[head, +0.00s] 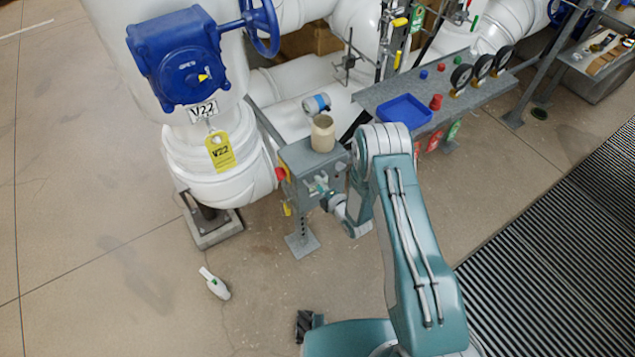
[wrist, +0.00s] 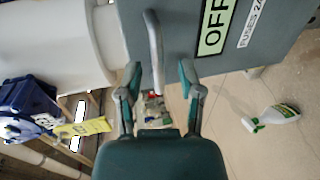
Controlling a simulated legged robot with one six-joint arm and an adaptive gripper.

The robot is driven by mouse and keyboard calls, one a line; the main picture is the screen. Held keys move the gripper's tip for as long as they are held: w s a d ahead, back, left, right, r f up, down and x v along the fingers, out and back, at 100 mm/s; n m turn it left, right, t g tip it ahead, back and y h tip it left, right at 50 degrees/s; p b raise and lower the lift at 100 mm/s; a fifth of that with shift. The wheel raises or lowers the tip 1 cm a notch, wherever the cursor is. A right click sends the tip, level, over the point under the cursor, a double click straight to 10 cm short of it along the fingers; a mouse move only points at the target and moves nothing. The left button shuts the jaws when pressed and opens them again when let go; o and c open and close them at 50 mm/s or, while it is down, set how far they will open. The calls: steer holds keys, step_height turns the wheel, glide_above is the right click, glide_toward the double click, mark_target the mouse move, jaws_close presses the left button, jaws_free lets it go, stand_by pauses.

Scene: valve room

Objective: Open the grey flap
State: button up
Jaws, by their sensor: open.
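The grey flap (wrist: 180,28) fills the upper part of the wrist view and bears a green OFF label and a white FUSES label. Its pale bar handle (wrist: 155,45) runs down between the fingertips of my gripper (wrist: 159,72). The gripper is open, with one finger on each side of the handle; I cannot tell whether either touches it. In the head view my gripper (head: 319,187) is at the front of the grey box (head: 301,157), and the arm and gripper hide much of that face.
A beige cup (head: 323,134) stands on the box. A red knob (head: 281,174) is on its left side. A blue tray (head: 405,111) sits on the gauge panel behind. A white spray bottle (head: 215,284) lies on the floor. The white pipe and blue valve (head: 178,60) are left.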

steer(key=shift+x, duration=0.8)
steer(key=shift+d, duration=0.1)
jaws_close()
steer(key=shift+s+f, duration=0.1)
